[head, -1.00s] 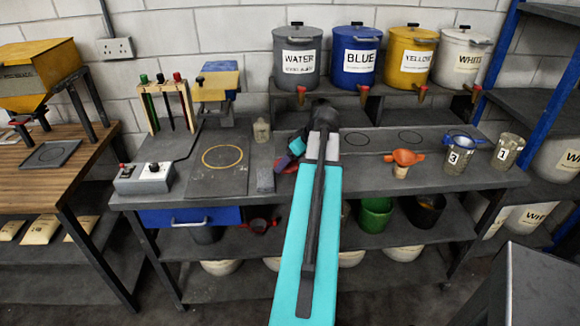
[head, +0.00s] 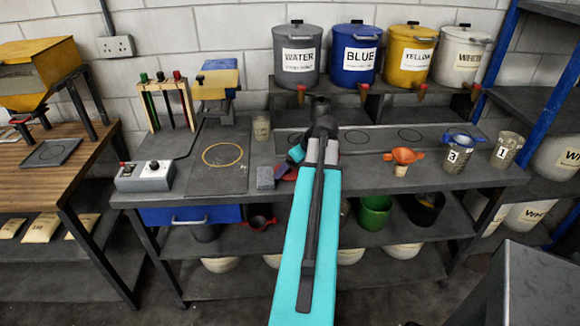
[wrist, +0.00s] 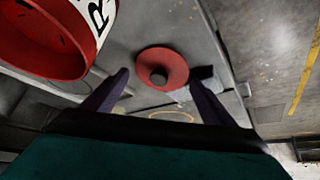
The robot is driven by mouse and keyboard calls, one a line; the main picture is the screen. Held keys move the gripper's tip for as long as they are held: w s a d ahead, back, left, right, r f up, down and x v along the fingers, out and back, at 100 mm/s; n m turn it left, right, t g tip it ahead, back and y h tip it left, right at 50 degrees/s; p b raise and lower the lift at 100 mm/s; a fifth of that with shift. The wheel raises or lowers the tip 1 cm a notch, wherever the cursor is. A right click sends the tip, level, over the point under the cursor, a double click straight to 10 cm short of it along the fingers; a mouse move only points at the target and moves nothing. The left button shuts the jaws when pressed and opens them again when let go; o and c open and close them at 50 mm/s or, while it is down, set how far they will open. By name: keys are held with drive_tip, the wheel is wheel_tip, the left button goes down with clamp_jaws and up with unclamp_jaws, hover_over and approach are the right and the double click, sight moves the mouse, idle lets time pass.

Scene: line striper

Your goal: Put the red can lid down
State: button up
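A red can (wrist: 45,40) with a white label showing part of an "R" fills the upper left of that view. In the head view my gripper (head: 288,169) is low over the bench, partly behind my arm. I cannot make out the lid or red can clearly there.
A grey block (head: 265,177) sits just left of my gripper on the bench. An orange funnel (head: 403,157) and numbered cups (head: 456,158) stand to the right. Labelled cans, such as the blue one (head: 355,60), line the raised shelf behind.

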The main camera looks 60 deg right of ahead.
drive_tip(key=shift+o, duration=0.9)
drive_tip(key=shift+r, duration=0.2)
drive_tip(key=shift+r, duration=0.2)
drive_tip(key=shift+v, duration=0.95)
drive_tip(key=b+v, duration=0.2)
drive_tip(key=v, duration=0.8)
